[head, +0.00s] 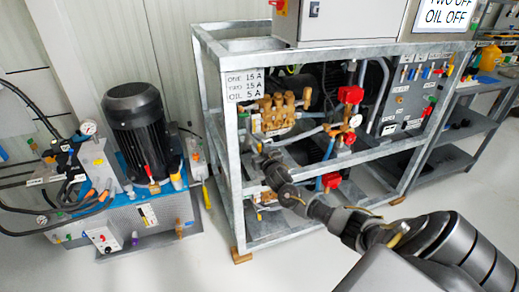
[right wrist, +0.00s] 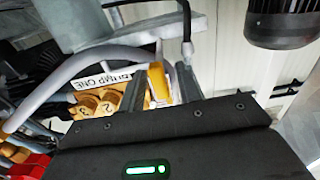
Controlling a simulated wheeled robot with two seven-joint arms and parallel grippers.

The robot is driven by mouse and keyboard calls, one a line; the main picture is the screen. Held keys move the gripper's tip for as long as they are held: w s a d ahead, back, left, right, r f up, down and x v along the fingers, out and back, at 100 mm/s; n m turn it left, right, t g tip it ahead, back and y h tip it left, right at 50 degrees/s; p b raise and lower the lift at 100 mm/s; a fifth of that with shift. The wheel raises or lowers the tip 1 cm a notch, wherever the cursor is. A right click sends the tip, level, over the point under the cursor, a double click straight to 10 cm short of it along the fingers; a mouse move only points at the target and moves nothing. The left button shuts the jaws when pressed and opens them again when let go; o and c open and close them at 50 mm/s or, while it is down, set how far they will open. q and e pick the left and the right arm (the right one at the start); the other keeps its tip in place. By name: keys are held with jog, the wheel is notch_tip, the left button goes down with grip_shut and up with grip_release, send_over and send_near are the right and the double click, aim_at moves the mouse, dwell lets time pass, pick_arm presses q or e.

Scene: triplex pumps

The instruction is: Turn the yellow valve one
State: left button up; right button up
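A yellow valve handle (right wrist: 158,82) stands upright in the right wrist view, beside a "PUMP ONE" label (right wrist: 103,80). My right gripper (right wrist: 161,85) has its two dark fingers apart, one on each side of the handle. A small gap shows between the handle and the right-hand finger; contact on the other side is unclear. In the head view my right gripper (head: 257,148) reaches into the left front of the grey frame, below the brass pump (head: 280,112). I cannot make out the valve there. My left gripper is not in view.
The grey metal frame (head: 238,190) has posts and rails close around my right arm. Grey hoses (right wrist: 100,57) and red fittings (head: 351,95) are near. A black motor unit (head: 135,115) stands to the left. The floor in front is clear.

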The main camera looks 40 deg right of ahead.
grip_shut()
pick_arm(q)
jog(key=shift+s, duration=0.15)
pick_arm(e)
jog(key=shift+n+p, duration=0.35)
jog(key=shift+n, duration=0.05)
jog(key=n+p, duration=0.3)
jog(key=n, duration=0.2)
jog(key=shift+a, duration=0.1)
pick_arm(q)
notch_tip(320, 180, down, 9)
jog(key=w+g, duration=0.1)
jog(key=shift+p, duration=0.35)
pick_arm(e)
jog(key=shift+n, duration=1)
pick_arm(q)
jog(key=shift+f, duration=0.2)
pick_arm(e)
jog(key=shift+f, duration=0.1)
